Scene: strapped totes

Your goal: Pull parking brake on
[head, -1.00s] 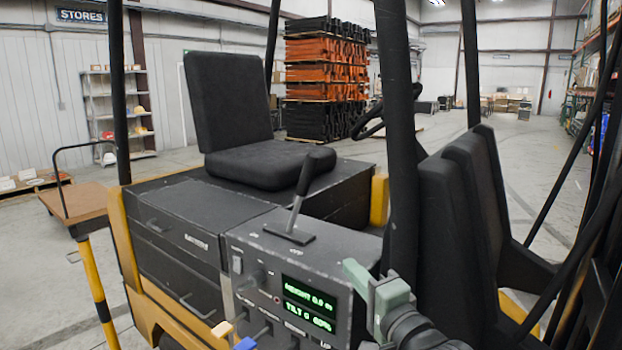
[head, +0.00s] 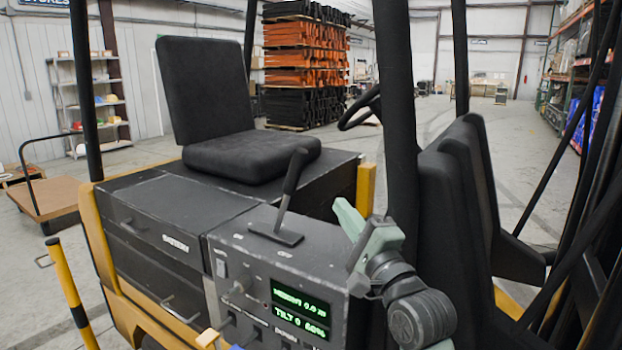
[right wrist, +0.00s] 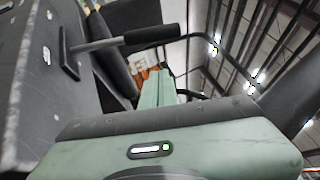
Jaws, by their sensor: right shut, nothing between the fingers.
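The parking brake lever (head: 291,187) is a grey rod with a black grip, rising from a black slotted plate on top of the forklift's dark console (head: 225,236). It leans slightly, top toward the right. My right gripper (head: 343,222) is pale green and shut with nothing in it. It is to the right of the lever, apart from it, by the console's right edge. In the right wrist view the lever (right wrist: 125,40) lies across the upper left, beyond the green fingers (right wrist: 155,88). My left gripper is not in view.
A black roof post (head: 400,120) stands just behind my right arm, with black padded seat backs (head: 455,200) to its right. The black driver's seat (head: 210,100) is behind the console. A green display (head: 300,312) and small levers are on the console's front. Space above the lever is clear.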

